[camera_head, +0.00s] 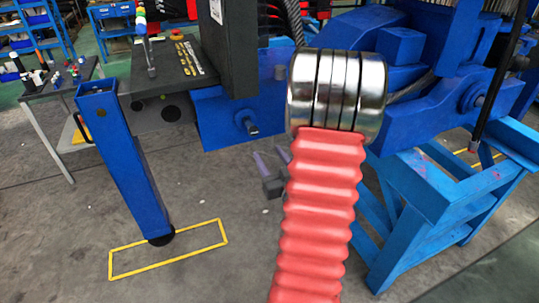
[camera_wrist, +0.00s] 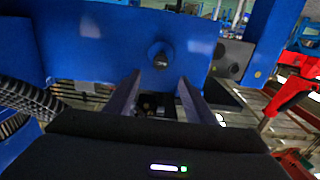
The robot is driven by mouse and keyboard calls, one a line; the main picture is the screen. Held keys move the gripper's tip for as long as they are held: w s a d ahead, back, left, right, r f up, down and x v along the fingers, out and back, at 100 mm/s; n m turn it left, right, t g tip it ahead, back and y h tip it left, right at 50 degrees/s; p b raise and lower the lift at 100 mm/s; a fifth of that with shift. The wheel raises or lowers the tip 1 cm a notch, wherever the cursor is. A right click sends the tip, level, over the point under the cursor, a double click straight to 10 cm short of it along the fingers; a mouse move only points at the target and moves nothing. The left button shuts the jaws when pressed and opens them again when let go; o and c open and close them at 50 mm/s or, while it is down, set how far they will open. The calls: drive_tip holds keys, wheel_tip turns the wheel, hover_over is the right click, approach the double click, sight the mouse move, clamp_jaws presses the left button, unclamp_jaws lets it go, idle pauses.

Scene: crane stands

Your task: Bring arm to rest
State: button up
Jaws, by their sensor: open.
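My gripper (camera_head: 273,168) shows in the middle of the head view, low in front of a blue block (camera_head: 212,125), and part of it is hidden. In the wrist view my gripper (camera_wrist: 160,92) has its two dark fingers spread apart, with nothing held between them. A blue surface with a dark round bolt (camera_wrist: 160,56) lies just beyond the fingertips. I cannot tell the exact gap, but no contact is visible.
A blue stand (camera_head: 440,205) fills the right, under large blue machinery. A slanted blue post (camera_head: 127,165) stands at left near a yellow floor outline (camera_head: 168,273). A dark table (camera_head: 62,75) with small parts is at far left. Grey floor is clear at lower left.

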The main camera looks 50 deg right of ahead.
drive_tip(key=shift+w+a, duration=0.1)
drive_tip(key=shift+w, duration=0.05)
idle(0.3)
drive_tip(key=s+d+f+m+g+y, duration=0.1)
drive_tip(key=s+f+g, duration=0.15)
drive_tip(key=f, duration=0.35)
drive_tip(key=s+d+f+g+y, duration=0.1)
drive_tip(key=s+f+g, duration=0.1)
drive_tip(key=f+g, duration=0.3)
drive_tip(key=s+a+f+g+y, duration=0.1)
drive_tip(key=s+a+f+g, duration=0.15)
drive_tip(key=a, duration=0.25)
drive_tip(key=a+r+n+y, duration=0.2)
drive_tip(key=a+r, duration=0.6)
drive_tip(key=a, duration=0.4)
drive_tip(key=s+a+r+n+y, duration=0.1)
drive_tip(key=a+r+n+y, duration=0.1)
drive_tip(key=a+r, duration=0.5)
drive_tip(key=a+r+n+y, duration=0.1)
drive_tip(key=a+r, duration=0.7)
drive_tip(key=a, duration=0.9)
drive_tip(key=shift+s+a+r+n+y, duration=0.15)
drive_tip(key=shift+r+n+y, duration=0.25)
drive_tip(key=shift+n, duration=0.5)
drive_tip(key=shift+f, duration=0.1)
